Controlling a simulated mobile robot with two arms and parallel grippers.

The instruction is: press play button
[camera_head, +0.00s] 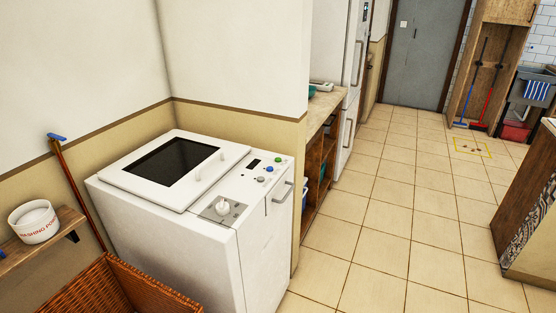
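A white top-loading washing machine (180,235) stands at the left of the view, with a dark-windowed lid (172,161) that is closed. On its control panel are a white knob (222,208), a small dark display (254,162), and small buttons: a green button (278,160), a blue button (269,169) and a grey button (261,179). No play label can be read at this size. Neither of my grippers is in view.
A wicker basket (97,291) stands in front of the machine at the lower left. A wall shelf (62,223) holds a washing powder tub (34,222). A wooden counter (325,103) is behind the machine.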

